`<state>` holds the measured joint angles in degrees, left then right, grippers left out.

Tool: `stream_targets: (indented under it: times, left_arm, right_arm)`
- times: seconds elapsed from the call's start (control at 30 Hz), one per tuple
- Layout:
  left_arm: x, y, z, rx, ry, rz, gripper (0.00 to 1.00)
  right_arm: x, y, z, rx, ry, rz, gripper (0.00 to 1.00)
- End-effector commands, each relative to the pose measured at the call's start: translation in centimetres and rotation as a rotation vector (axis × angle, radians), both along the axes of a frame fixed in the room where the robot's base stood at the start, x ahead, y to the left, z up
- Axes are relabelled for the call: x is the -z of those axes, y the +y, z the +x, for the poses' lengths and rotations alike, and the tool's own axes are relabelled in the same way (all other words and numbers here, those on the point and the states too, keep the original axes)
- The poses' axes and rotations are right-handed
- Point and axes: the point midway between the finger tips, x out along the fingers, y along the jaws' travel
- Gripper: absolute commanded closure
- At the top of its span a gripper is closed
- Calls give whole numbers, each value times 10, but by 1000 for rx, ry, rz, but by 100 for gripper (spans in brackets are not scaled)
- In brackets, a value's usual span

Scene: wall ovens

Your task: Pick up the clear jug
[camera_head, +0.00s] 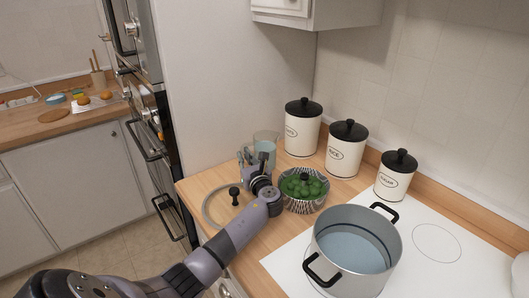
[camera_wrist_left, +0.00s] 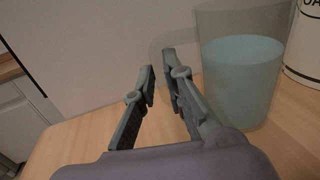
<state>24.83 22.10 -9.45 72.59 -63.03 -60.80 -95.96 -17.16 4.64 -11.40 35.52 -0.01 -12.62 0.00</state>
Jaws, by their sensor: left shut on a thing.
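The clear jug (camera_head: 266,146) stands upright on the wooden counter by the tall cabinet side and holds bluish liquid. It also shows large in the left wrist view (camera_wrist_left: 241,70), with its handle on the left. My left gripper (camera_head: 247,156) is at the handle side of the jug. In the left wrist view its two fingers (camera_wrist_left: 159,72) are closed around the clear handle, with a narrow space between them. The handle is faint and partly hidden behind the fingers. My right gripper is in neither view.
A patterned bowl of green items (camera_head: 304,204) stands close to the right of my left gripper. A lid with a black knob (camera_head: 234,196) lies to its left. A large pot (camera_head: 387,234) is on the white cooktop. Black-lidded canisters (camera_head: 299,135) line the wall.

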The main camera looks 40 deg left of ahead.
Motion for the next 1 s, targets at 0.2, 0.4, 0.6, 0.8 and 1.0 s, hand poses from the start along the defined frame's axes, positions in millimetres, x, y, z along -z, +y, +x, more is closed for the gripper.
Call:
stream_targets:
  times: [0.2, 0.4, 0.6, 0.8, 1.0]
  left_arm:
    - [0, 0, 0, 0, 0, 0, 100]
    - [0, 0, 0, 0, 0, 0, 100]
    - [-3, 0, 0, 0, -5, 1, 100]
    - [-9, 0, 1, 0, -8, 1, 100]
    - [-32, 0, 1, 0, -10, 2, 100]
  right_arm:
    - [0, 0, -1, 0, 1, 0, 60]
    - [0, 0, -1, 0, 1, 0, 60]
    - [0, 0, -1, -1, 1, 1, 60]
    - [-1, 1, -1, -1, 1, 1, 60]
    - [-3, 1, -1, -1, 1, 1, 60]
